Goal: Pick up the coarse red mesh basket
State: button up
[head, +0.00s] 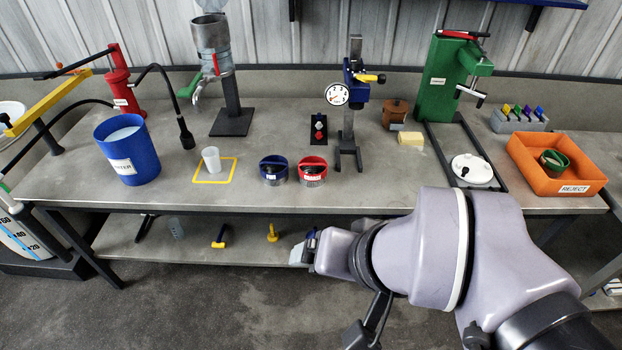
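My arm reaches in from the lower right. The end with my gripper (303,250) is in front of the bench's front edge, below and apart from the red basket.
A white cup (211,160) in a yellow square and a blue bucket (127,148) stand left. A gauge stand (347,110) rises behind the baskets on the right. An orange reject bin (556,164) is far right. Bench space before the baskets is clear.

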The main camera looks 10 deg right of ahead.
aim_at(312, 169)
jog(key=i+l, duration=0.15)
jog(key=i, duration=0.3)
jog(key=i+l, duration=0.15)
jog(key=i, duration=0.3)
jog(key=i+l+u, duration=0.1)
jog(key=i, duration=0.35)
